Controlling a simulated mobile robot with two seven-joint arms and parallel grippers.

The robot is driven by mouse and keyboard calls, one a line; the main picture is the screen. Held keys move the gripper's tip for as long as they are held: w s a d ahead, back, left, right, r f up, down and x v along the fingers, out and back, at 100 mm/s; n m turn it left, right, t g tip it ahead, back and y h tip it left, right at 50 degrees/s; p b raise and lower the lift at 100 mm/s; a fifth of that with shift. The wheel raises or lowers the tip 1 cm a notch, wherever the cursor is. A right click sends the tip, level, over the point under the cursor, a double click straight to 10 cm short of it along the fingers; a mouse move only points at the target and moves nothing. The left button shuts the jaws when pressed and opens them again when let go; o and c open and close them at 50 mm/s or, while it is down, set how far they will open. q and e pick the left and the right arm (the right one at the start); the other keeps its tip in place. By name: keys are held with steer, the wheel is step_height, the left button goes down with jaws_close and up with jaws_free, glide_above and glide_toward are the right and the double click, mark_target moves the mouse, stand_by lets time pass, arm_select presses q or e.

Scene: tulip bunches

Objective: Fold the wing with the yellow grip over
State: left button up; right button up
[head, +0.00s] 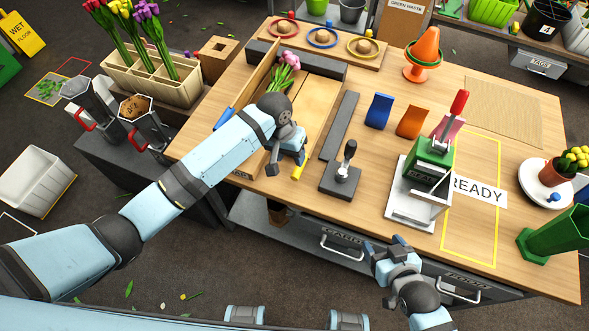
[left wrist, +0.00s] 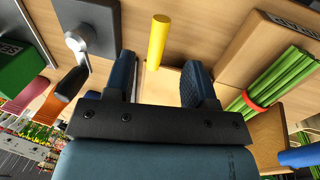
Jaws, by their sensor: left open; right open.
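The wing (head: 316,100) is a light wooden panel on the right side of the wrapping board. It looks flat, but its exact tilt is hard to tell. Its yellow grip (head: 297,174) sticks out at the near end. In the left wrist view the yellow grip (left wrist: 157,42) stands just beyond my left fingertips, roughly centred between them. My left gripper (head: 287,160) is open and empty. A bunch of pink tulips (head: 287,68) lies on the board; my left wrist partly hides it. Its green stems (left wrist: 268,90) carry a red band. My right gripper (head: 388,248) is open and empty by the table's front edge.
A blue grip (head: 223,118) is on the board's left side. A black-knobbed lever (head: 346,160) stands close right of the yellow grip. A green press (head: 430,165) with a red handle stands farther right. The yellow-outlined READY area (head: 470,235) has bare tabletop.

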mark_target(295, 173)
arm_select(q)
steer(key=f, duration=0.2)
steer(key=d+f, duration=0.1)
steer(key=f, duration=0.4)
steer(key=shift+s+d+f, duration=0.2)
steer(key=shift+d+f, duration=0.05)
steer(key=shift+f, duration=0.1)
steer(key=shift+c, duration=0.5)
steer(key=shift+r, duration=0.1)
jaws_close()
